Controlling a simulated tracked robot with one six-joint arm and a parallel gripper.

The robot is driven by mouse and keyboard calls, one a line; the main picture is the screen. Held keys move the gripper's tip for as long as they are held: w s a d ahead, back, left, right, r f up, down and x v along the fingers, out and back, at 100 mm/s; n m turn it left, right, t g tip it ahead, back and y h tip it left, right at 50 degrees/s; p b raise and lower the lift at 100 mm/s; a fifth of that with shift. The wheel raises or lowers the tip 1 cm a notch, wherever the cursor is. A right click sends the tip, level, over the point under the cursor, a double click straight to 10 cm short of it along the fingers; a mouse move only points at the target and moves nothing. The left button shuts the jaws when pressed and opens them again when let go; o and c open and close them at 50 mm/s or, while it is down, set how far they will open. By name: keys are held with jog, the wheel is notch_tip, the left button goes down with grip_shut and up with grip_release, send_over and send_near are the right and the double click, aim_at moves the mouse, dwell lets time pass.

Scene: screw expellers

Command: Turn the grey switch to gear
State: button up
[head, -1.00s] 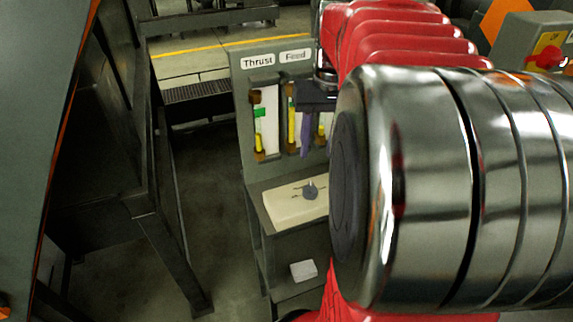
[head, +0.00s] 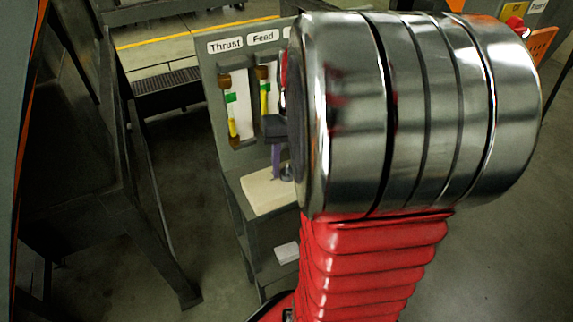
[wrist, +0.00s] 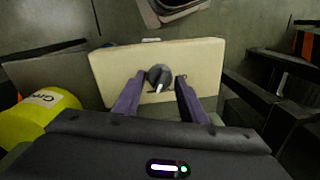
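The grey switch (wrist: 159,75) is a round dark knob with a pale pointer on a cream box (wrist: 207,62). The cream box (head: 262,194) also shows in the head view, with the switch (head: 287,172) partly hidden by my arm. My gripper (wrist: 159,78) is open, its two purple fingers on either side of the knob in the picture, with gaps visible. I cannot tell whether they reach down around it. I see no readable gear marking.
A grey panel with Thrust (head: 225,45) and Feed (head: 262,37) labels and gauges stands behind the box. A yellow container (wrist: 40,115) is at the left in the wrist view. A pale block (head: 287,252) lies below the box. Dark metal frames stand at the left.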

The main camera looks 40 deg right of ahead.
jog(key=shift+c, duration=0.5)
jog(key=c, duration=0.6)
jog(key=shift+a, duration=0.1)
jog(key=shift+c, duration=0.4)
jog(key=shift+m, duration=0.5)
jog(key=m, duration=0.4)
jog(key=shift+s, duration=0.1)
jog(key=m, duration=0.5)
jog(key=shift+r, duration=0.1)
